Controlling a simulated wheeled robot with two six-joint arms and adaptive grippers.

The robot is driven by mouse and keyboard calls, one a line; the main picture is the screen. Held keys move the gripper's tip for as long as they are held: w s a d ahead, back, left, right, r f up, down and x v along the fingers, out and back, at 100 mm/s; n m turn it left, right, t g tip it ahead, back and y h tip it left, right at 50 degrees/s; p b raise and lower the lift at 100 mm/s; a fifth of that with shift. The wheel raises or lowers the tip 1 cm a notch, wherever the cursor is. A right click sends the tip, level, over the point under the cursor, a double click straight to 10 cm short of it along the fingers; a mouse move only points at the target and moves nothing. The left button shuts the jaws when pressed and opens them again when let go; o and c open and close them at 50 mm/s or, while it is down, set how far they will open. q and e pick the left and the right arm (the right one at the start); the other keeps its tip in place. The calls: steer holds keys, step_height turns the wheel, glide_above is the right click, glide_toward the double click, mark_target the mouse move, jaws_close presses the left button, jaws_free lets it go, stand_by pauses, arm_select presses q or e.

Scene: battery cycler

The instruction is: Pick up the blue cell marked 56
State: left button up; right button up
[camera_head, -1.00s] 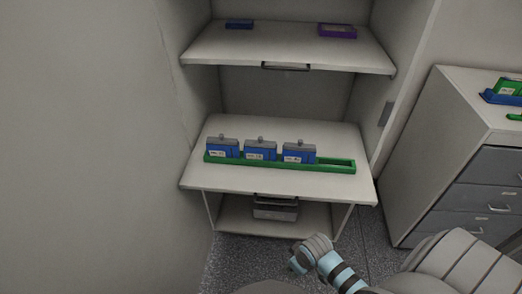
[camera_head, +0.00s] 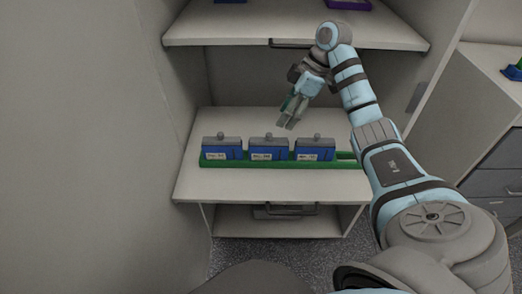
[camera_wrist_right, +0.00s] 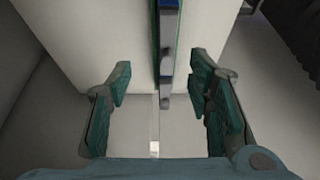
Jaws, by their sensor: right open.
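Three blue cells with grey tops and white labels stand upright in a row: a left one (camera_head: 222,152), a middle one (camera_head: 268,152) and a right one (camera_head: 315,153). Their label numbers are too small to read, so I cannot tell which is 56. They sit in a long green tray (camera_head: 346,163), whose right end is empty. My right gripper (camera_head: 291,117) is above the row, around the middle and right cells. In the right wrist view its fingers (camera_wrist_right: 160,85) are spread and empty, with blue and grey cell parts (camera_wrist_right: 167,85) showing beyond, between them. My left gripper is out of view.
The tray rests on a white shelf (camera_head: 260,187), with side walls left and right. An upper shelf (camera_head: 230,31) overhangs behind my right arm. A drawer cabinet (camera_head: 480,155) stands at right. The shelf front is clear.

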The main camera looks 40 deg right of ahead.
mark_target(272, 140)
steer(key=x, duration=0.2)
steer(key=b+x, duration=0.1)
steer(key=x, duration=0.4)
steer(key=shift+s+a+f+b, duration=0.25)
steer(key=shift+a+b, duration=0.1)
steer(key=b+x, duration=0.1)
steer(key=x, duration=0.4)
steer(key=shift+s+f, duration=0.15)
steer(key=shift+f, duration=0.2)
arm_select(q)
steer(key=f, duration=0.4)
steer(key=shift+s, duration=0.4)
arm_select(e)
jaws_close()
steer(key=shift+r, duration=0.1)
